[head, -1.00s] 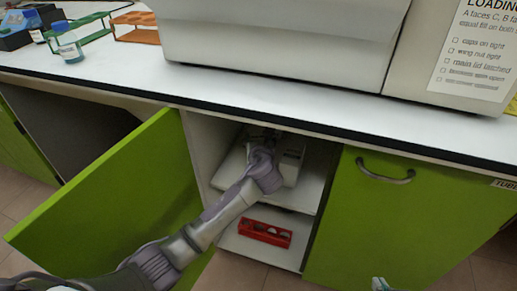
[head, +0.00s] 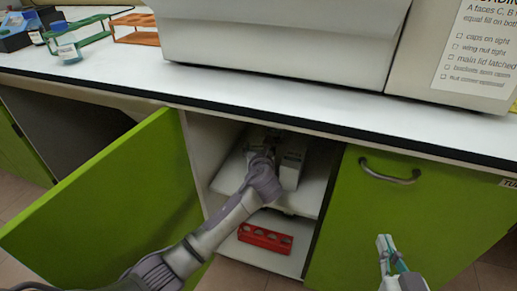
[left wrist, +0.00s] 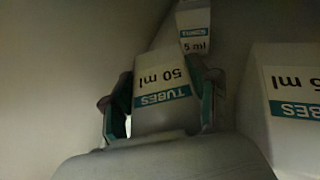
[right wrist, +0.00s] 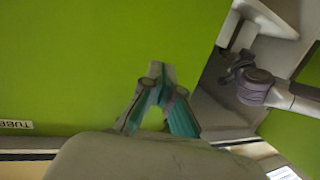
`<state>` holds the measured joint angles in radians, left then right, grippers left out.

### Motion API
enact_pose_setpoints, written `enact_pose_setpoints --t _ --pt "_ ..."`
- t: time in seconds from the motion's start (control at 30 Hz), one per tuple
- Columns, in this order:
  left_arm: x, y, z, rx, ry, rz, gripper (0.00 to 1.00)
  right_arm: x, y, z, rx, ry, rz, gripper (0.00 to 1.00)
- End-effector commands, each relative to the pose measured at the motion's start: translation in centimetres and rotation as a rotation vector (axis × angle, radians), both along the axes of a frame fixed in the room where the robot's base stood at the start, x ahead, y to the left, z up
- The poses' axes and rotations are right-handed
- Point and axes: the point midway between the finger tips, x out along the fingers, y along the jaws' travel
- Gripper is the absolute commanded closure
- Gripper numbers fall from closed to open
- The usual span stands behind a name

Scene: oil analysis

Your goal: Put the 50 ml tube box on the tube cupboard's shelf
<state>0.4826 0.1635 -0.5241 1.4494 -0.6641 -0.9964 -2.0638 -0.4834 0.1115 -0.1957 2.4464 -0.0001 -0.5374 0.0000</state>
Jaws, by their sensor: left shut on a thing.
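The white 50 ml tube box (left wrist: 163,78), with a teal TUBES label, is between the fingers of my left gripper (left wrist: 160,105) in the left wrist view. My left gripper (head: 264,152) reaches into the open tube cupboard, over its upper shelf (head: 308,202). It is shut on the box. In the head view my gripper and wrist mostly hide the box. I cannot tell whether the box rests on the shelf. My right gripper (head: 387,246) is empty in front of the closed green door; its fingertips come together in the right wrist view (right wrist: 162,72).
White tube boxes stand beside and behind the held box: a 5 ml box (left wrist: 194,28) and a larger one at right (left wrist: 285,105). A red rack (head: 265,238) lies on the lower shelf. The left green door (head: 115,205) stands open; the right door (head: 430,215) is closed.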

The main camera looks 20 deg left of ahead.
Motion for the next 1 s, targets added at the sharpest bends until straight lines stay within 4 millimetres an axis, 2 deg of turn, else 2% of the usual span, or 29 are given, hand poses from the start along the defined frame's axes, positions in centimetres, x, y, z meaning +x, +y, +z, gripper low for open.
enact_pose_setpoints --t 0.03,0.07,0.2,0.63,0.83,1.0 --pt "0.0 0.0 0.0 0.0 -0.001 0.0 0.91 0.0 0.0 0.0 -0.001 0.003 0.0 1.0" --pt "0.0 0.0 -0.1 0.0 0.001 0.0 0.39 0.0 0.0 -0.1 -0.001 0.006 -0.001 1.0" --pt "0.0 0.0 -0.1 0.0 0.0 0.0 0.15 0.0 0.0 -0.1 -0.001 0.006 -0.001 1.0" --pt "-0.4 -0.1 0.2 0.001 0.001 0.0 0.15 -0.1 -0.1 -0.2 -0.005 0.022 -0.001 1.0" --pt "-2.3 -0.9 1.0 0.0 0.001 -0.001 0.15 -1.6 -1.0 -3.4 -0.054 0.224 -0.014 1.0" --pt "-4.6 -1.7 1.8 0.0 0.001 -0.002 0.15 -4.1 -2.2 -6.6 -0.106 0.444 -0.03 1.0"
